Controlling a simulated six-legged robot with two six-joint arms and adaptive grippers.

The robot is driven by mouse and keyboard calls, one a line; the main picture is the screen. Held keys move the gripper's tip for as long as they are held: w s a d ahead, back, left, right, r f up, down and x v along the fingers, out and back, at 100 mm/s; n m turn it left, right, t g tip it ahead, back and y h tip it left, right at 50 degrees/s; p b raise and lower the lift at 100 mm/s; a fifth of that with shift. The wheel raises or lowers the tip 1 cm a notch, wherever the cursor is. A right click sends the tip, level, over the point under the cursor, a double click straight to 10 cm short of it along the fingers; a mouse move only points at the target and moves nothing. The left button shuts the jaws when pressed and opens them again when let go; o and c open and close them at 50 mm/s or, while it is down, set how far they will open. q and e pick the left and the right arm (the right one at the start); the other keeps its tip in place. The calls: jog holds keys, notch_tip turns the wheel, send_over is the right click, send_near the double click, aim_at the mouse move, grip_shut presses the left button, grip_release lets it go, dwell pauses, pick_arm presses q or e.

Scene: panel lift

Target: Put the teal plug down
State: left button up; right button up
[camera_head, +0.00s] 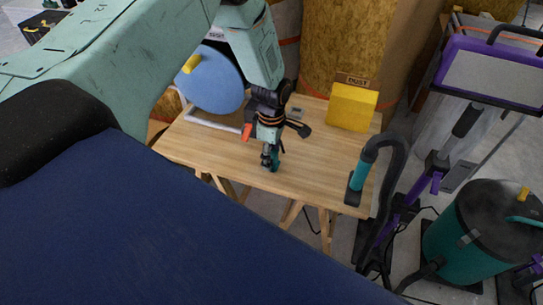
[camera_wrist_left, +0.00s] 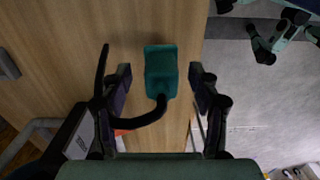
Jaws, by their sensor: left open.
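The teal plug (camera_wrist_left: 160,70) is a small block with a black cord (camera_wrist_left: 146,120) curving away from its lower end. In the left wrist view it lies over the wooden table (camera_wrist_left: 60,40), between the two fingers of my left gripper (camera_wrist_left: 160,76). The fingers are apart, with a visible gap on each side of the plug. In the head view my left gripper (camera_head: 270,160) points down at the near edge of the table (camera_head: 220,152) and mostly hides the plug. My right gripper does not show.
A yellow box (camera_head: 351,107) stands at the table's back right. A teal-and-black vacuum nozzle (camera_head: 360,174) with a hose is at the right edge. A blue disc (camera_head: 211,80) stands at the left. The middle right of the tabletop is clear.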

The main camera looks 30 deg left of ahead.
pick_arm(q)
notch_tip(320, 180, up, 10)
jog(key=p, duration=0.3)
jog(key=shift+r, duration=0.25)
jog(key=s+d+f+m, duration=0.4)
jog(key=s+f+m, duration=0.25)
jog(key=s, duration=0.45)
jog(key=s+d+f+m, duration=0.45)
jog(key=s+m, duration=0.25)
jog(key=s, duration=0.3)
jog(key=s+r+m, duration=0.1)
jog(key=s+m, duration=0.6)
jog(key=s, duration=0.3)
jog(key=shift+s+a, duration=0.2)
jog(key=shift+a, duration=0.1)
jog(key=shift+d, duration=0.1)
